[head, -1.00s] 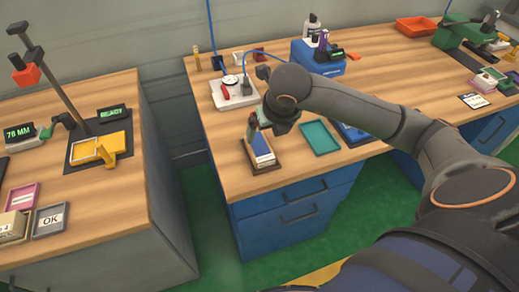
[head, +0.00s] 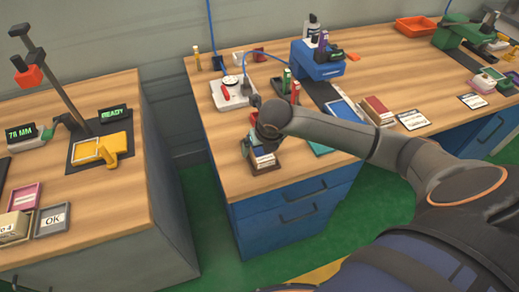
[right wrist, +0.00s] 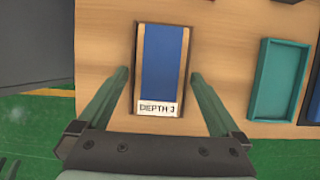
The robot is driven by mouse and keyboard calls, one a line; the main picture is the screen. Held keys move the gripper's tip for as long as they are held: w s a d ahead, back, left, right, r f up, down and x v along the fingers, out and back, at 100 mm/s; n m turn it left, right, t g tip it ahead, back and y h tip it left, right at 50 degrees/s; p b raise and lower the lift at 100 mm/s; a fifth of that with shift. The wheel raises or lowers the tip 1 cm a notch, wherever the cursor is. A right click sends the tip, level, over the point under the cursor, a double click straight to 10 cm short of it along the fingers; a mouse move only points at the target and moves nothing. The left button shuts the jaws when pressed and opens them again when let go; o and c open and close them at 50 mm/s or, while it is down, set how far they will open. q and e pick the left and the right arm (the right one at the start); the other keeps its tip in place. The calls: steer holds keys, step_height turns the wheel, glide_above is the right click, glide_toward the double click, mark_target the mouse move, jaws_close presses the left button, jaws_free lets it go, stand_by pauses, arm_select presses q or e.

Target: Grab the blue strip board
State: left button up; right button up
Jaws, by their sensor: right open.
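The blue strip board (right wrist: 160,62) lies in a shallow brown wooden holder (right wrist: 137,70) with a white label reading "DEPTH 3" at its near end. My right gripper (right wrist: 158,76) is open, with one green finger on each side of the holder. The fingers appear apart from it, and nothing is between them but the holder and board. In the head view my right gripper (head: 258,150) hangs over the holder (head: 266,169) near the front left corner of the wooden bench and hides most of the blue board. My left gripper is not in view.
A teal tray (right wrist: 281,80) lies to the right of the holder. A white box (head: 233,93) with a gauge stands behind. The bench's front edge is close to the holder. A second bench (head: 100,185) stands left across a gap.

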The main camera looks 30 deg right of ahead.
mark_target(261, 150)
steer(key=shift+c, duration=0.2)
steer(key=c, duration=1.4)
steer(key=shift+o, duration=0.2)
steer(key=shift+w+r, duration=0.1)
steer(key=shift+r, duration=0.4)
step_height(261, 150, up, 2)
steer(key=shift+r+b, duration=0.15)
steer(key=shift+b, duration=0.3)
steer(key=s+d+r+b, duration=0.4)
steer(key=s+d+r, duration=0.3)
steer(key=s, duration=0.5)
steer(key=shift+d+r, duration=0.3)
steer(key=shift+r, duration=1.05)
